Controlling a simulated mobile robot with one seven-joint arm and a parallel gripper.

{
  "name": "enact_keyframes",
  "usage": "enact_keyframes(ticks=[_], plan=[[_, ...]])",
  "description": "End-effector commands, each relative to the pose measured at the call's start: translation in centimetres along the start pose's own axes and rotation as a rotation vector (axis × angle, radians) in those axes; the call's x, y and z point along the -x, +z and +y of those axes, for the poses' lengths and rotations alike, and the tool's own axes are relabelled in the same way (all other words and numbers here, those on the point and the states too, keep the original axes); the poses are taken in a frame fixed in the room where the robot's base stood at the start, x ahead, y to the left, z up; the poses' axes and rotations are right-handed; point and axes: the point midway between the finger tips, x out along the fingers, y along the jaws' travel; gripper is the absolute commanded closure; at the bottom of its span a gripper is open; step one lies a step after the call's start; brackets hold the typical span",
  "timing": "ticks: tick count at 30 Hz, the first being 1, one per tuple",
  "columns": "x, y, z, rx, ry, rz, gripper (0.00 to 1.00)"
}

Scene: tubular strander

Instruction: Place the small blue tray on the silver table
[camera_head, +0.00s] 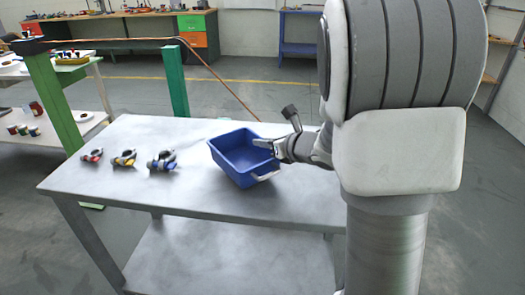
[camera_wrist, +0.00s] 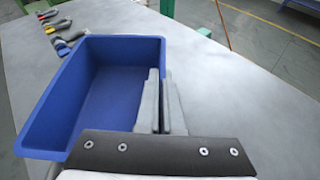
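The small blue tray (camera_head: 240,158) is empty and sits at or just above the top of the silver table (camera_head: 190,200), right of the middle; I cannot tell if its base touches. My gripper (camera_head: 268,146) is at the tray's right side. In the wrist view the two fingers (camera_wrist: 163,105) are close together on the right wall of the blue tray (camera_wrist: 110,85), one on the inside and one on the outside. The fingers hide the part of the rim between them.
A green post (camera_head: 175,80) rises behind the table. The table's front left area is clear. A white side table (camera_head: 50,125) holds small parts.

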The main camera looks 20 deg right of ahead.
Motion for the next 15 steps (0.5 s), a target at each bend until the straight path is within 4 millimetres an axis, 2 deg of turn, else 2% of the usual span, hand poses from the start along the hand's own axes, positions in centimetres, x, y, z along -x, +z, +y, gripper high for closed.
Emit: enact_keyframes(ticks=[1, 3, 15], plan=[[-0.48, -1.14, -0.06, -0.004, 0.001, 0.002, 1.0], [-0.72, -1.72, -0.12, -0.001, 0.001, 0.001, 1.0], [-0.83, -1.96, -0.17, 0.0, 0.001, -0.003, 1.0]])
